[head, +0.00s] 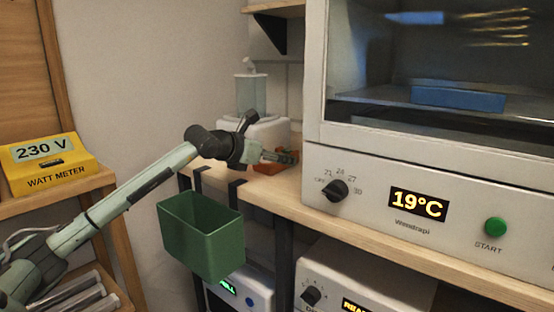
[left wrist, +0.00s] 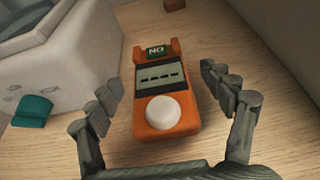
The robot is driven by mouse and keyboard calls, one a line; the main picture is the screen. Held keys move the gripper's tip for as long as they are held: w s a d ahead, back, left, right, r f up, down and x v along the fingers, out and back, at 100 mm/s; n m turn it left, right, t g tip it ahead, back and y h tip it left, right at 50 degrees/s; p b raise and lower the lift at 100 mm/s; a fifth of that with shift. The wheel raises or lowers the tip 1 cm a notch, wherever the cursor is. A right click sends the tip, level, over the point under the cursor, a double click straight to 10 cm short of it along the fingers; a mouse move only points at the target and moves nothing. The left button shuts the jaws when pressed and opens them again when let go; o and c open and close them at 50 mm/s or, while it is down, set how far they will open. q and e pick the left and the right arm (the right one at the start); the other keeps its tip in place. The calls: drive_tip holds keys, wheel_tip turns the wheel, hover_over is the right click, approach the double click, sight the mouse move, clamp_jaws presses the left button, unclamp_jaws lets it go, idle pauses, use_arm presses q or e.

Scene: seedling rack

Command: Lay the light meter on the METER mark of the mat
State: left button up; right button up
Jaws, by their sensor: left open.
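The light meter (left wrist: 166,103), an orange device with a dark display of dashes, a white dome and a green label, lies on the wooden surface in the left wrist view. My left gripper (left wrist: 161,80) is open, one finger on each side of the meter, with gaps visible between fingers and meter. In the head view my left gripper (head: 284,157) is over the far left end of the bench, and an orange patch of the meter (head: 266,168) shows beneath it. The mat and its METER mark are not in view. My right gripper is not in view.
A white appliance with a teal knob (left wrist: 33,111) stands close left of the meter. A large white cabinet (head: 375,190) reading 19°C stands right on the bench (head: 400,262). A green bin (head: 200,238) hangs at the bench edge. A yellow watt meter (head: 48,165) is at left.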

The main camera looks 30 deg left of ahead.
use_arm(q)
drive_tip(key=c, duration=1.6)
wheel_tip(320, 180, up, 10)
drive_tip(key=shift+r, duration=0.1)
drive_tip(key=shift+s, duration=0.1)
